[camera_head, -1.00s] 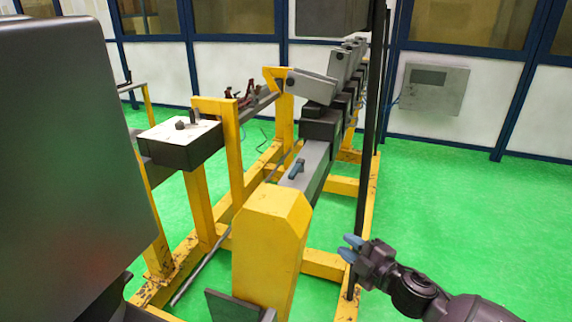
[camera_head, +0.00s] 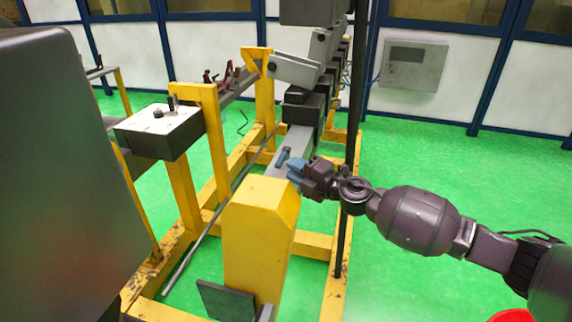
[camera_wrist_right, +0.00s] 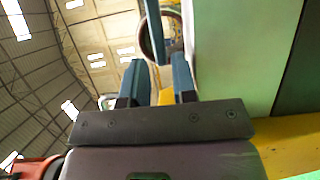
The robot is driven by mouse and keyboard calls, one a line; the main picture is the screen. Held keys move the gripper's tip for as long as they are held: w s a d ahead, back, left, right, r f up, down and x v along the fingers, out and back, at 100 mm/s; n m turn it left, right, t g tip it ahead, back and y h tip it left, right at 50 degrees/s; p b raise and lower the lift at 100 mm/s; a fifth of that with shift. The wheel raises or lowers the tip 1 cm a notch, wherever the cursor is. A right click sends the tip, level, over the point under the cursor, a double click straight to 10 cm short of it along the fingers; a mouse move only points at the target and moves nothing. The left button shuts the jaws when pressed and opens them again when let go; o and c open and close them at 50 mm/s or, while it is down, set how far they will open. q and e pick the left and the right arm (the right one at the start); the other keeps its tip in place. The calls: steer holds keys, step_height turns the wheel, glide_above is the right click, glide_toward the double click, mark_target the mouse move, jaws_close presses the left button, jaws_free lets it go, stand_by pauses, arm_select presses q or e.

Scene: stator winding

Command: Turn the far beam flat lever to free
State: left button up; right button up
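A small blue-grey flat lever (camera_head: 283,158) sits on top of the grey beam (camera_head: 297,140), just behind the yellow end post (camera_head: 262,215). My right gripper (camera_head: 295,172) is at the beam's right side, its blue fingertips close to the lever. In the right wrist view its two fingers (camera_wrist_right: 158,82) stand apart. A blue-grey bar, which looks like the lever (camera_wrist_right: 154,30), shows ahead of the gap between them, with a round ring (camera_wrist_right: 172,45) behind it. I cannot tell whether the fingers touch the lever. My left gripper is not in view.
A white-topped box (camera_head: 160,130) with small dark fittings stands on the yellow frame at left. A dark upright pole (camera_head: 351,130) stands beside the beam, close to my right forearm. Dark blocks (camera_head: 303,108) sit farther along the beam.

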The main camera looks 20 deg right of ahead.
mark_target(283, 157)
steer(key=shift+x, duration=1.55)
jaws_close()
